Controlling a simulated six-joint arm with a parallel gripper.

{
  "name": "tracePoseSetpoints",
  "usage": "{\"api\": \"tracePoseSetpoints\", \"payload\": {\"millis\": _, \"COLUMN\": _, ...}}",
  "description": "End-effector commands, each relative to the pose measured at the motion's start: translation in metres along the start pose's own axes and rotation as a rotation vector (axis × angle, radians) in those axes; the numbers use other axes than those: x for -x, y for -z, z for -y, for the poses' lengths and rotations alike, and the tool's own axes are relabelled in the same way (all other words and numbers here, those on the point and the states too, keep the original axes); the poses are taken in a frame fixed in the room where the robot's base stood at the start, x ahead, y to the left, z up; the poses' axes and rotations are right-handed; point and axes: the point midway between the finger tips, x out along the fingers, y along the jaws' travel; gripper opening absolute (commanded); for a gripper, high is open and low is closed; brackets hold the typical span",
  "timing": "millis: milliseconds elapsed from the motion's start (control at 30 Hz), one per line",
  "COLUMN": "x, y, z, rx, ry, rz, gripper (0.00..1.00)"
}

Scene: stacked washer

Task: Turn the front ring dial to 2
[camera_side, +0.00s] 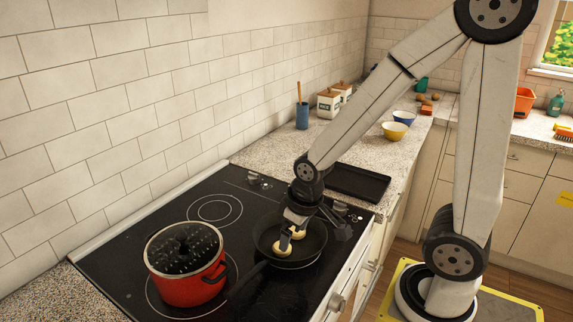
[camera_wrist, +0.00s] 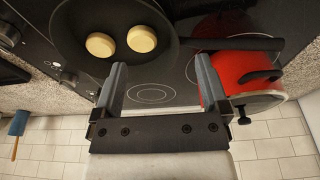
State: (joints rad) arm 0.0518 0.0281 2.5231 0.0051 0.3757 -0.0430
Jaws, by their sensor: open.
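My gripper (camera_side: 291,238) is open and points down over the black frying pan (camera_side: 303,256) on the cooktop. In the wrist view its two fingers (camera_wrist: 160,75) are spread with nothing between them. Silver dials (camera_side: 337,303) sit on the stove's front face, with another (camera_side: 368,266) farther along it. Small knobs (camera_side: 254,178) also stand at the cooktop's far end. In the wrist view, dials (camera_wrist: 9,35) show at the left edge, apart from the gripper. I cannot read any dial's setting or tell which is the front ring dial.
Two round pale pieces (camera_wrist: 100,45) lie in the pan. A red pot (camera_side: 189,283) with a dark lid stands left of it. The cooktop (camera_side: 180,210) has a bare ring behind. A black tray (camera_side: 359,183), bowls and a blue utensil cup (camera_side: 302,117) are on the counter.

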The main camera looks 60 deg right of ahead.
Motion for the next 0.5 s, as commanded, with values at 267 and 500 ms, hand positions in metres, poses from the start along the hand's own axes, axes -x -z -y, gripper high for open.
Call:
{"api": "tracePoseSetpoints", "payload": {"millis": 267, "x": -0.006, "y": 0.021, "z": -0.062, "rx": -0.058, "ry": -0.02, "rz": 0.066, "gripper": 0.95}}
{"api": "tracePoseSetpoints", "payload": {"millis": 500, "x": -0.012, "y": 0.028, "z": -0.136, "rx": -0.11, "ry": -0.013, "rz": 0.132, "gripper": 0.95}}
